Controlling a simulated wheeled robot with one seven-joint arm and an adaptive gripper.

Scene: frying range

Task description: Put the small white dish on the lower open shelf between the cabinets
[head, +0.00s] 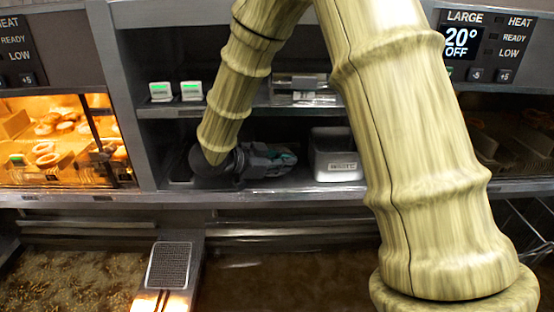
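My gripper (272,161) is inside the lower open shelf (300,187) between the cabinets, pointing right. No dish is plainly visible elsewhere; my arm hides part of the shelf and the range.
A white open-topped bin (337,165) with a label stands on the lower shelf, right of my gripper. The upper shelf holds two small green-topped boxes (176,92) and a metallic holder (302,90). A lit food cabinet (62,140) is left; fryer vats (70,280) lie below.

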